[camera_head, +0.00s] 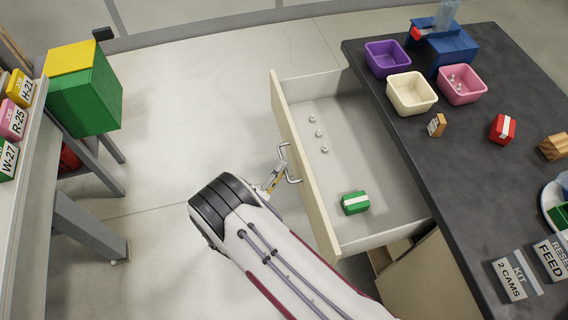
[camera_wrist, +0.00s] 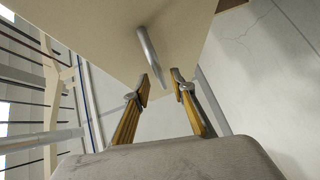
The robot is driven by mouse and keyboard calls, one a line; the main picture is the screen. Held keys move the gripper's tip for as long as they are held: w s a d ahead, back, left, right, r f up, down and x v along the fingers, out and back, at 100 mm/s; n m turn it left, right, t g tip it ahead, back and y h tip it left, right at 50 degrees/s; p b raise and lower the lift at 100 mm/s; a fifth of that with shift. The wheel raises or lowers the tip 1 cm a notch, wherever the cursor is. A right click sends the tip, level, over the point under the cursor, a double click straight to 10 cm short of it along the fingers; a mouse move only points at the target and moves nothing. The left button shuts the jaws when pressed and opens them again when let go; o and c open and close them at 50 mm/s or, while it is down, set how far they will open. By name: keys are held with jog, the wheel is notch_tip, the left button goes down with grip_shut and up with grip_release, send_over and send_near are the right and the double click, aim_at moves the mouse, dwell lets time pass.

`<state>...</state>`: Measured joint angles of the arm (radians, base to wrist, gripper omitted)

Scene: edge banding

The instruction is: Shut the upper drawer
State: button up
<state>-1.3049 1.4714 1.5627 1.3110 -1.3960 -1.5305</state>
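The upper drawer (camera_head: 320,223) is pulled out from the dark-topped bench, with its pale front panel facing left in the head view. Inside it lie a green box with a white band (camera_head: 355,202) and several small white pieces (camera_head: 319,133). A metal bar handle (camera_head: 288,168) sits on the panel; it also shows in the wrist view (camera_wrist: 150,55). My gripper (camera_head: 281,166) is at the handle, outside the drawer. In the wrist view its two yellow fingers (camera_wrist: 162,88) are apart, with the handle's lower end near the left fingertip. Whether they touch cannot be told.
The bench top (camera_head: 440,150) carries purple (camera_head: 387,59), cream (camera_head: 411,93) and pink (camera_head: 461,84) bins and small boxes. Below the drawer a cabinet door (camera_head: 428,282) stands partly open. A shelf with a green and yellow box (camera_head: 85,95) is at left.

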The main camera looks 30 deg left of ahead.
jog(key=shift+w+f, duration=0.15)
jog(key=shift+w, duration=0.7)
jog(key=shift+w+f, duration=0.1)
jog(key=shift+w, duration=0.7)
grip_shut()
